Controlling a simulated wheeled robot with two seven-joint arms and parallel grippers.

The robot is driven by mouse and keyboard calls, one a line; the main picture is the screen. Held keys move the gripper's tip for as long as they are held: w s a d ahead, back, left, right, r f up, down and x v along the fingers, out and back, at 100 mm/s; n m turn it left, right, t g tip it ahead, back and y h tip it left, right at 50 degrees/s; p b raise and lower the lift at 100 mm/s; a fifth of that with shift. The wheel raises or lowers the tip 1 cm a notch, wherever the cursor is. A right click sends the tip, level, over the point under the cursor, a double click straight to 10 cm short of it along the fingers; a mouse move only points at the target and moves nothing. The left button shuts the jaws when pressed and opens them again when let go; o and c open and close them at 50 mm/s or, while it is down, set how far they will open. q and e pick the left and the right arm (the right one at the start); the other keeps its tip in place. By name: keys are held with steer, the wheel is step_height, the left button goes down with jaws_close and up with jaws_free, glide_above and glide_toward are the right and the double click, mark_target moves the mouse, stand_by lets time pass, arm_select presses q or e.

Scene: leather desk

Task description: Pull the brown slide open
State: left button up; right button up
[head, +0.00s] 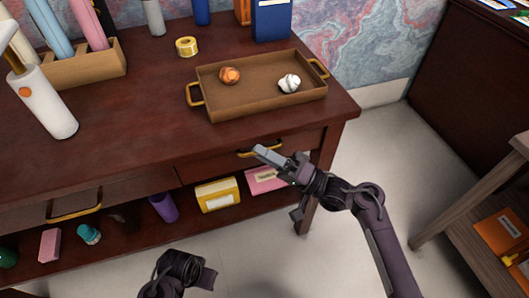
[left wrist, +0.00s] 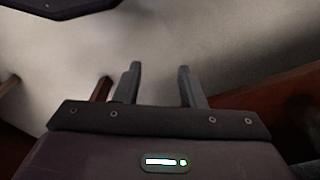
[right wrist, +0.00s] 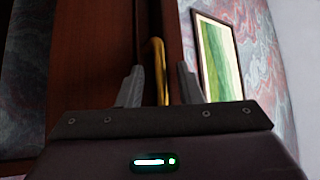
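The brown slide appears to be the dark brown drawer (head: 215,163) under the right side of the desk top. Its front looks about flush with the desk. It has a gold handle (head: 245,153), partly hidden by my right gripper (head: 268,158). In the right wrist view, the right gripper (right wrist: 160,85) has its fingers apart, with the gold handle (right wrist: 157,65) showing between them. I cannot tell whether the fingers touch it. My left gripper (left wrist: 160,80) is open and empty over the pale floor, away from the drawer.
A second drawer with a gold handle (head: 74,207) is at the left. A yellow box (head: 217,195) and a pink box (head: 264,180) sit on the shelf below. Pale floor (head: 390,150) lies right.

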steer(key=c, duration=0.7)
steer(key=shift+d, duration=0.1)
steer(key=shift+r, duration=0.1)
steer(key=shift+s, duration=0.1)
